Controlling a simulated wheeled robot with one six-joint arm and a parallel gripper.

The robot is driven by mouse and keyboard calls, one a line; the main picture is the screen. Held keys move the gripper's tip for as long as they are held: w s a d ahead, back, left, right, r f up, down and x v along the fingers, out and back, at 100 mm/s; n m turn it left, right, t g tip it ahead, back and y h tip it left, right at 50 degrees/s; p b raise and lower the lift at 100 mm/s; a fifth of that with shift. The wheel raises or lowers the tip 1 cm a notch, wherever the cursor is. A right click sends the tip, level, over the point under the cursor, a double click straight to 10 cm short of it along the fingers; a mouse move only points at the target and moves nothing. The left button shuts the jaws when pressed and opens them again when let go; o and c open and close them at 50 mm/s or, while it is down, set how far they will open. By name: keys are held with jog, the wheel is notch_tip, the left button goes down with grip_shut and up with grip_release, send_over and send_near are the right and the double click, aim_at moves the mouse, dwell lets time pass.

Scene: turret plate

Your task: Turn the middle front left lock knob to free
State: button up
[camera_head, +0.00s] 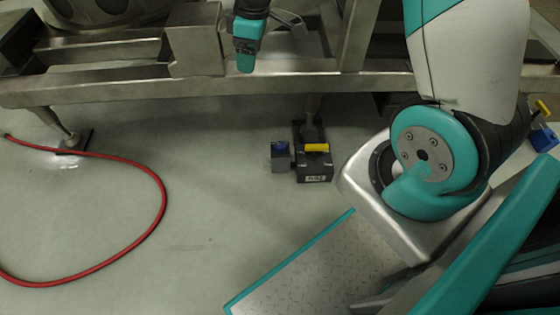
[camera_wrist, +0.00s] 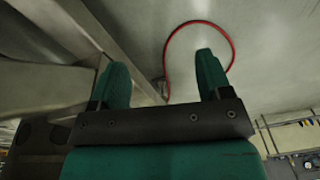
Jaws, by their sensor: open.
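A dark lock block (camera_head: 314,174) stands on the floor under the front rail of the steel frame. It carries a yellow bar (camera_head: 316,147), and a small grey box with a blue top (camera_head: 281,148) sits against its left side. Which of these parts is the lock knob, I cannot tell for sure. My gripper (camera_head: 245,66) is above the frame's front rail, up and left of the block, apart from it. In the wrist view my gripper (camera_wrist: 161,75) has its two teal fingers wide apart with nothing between them. The lock block cannot be made out there.
The steel frame's front rail (camera_head: 150,88) runs across the back, above the block. A red hose (camera_head: 165,195) loops over the floor at left. Another yellow-and-blue lock (camera_head: 543,138) shows at the right edge. The floor in front of the block is clear.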

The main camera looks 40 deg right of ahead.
jog(key=n+h+b, duration=0.1)
jog(key=n+b, duration=0.1)
jog(key=b, duration=1.2)
send_near(280, 145)
jog(key=shift+g, duration=0.3)
jog(key=f+b, duration=0.6)
jog(key=f, duration=0.1)
jog(key=f+b, duration=0.3)
jog(key=shift+w+a+f, duration=0.1)
jog(key=shift+w+f, duration=0.05)
jog(key=shift+w, duration=0.1)
jog(key=c, duration=0.9)
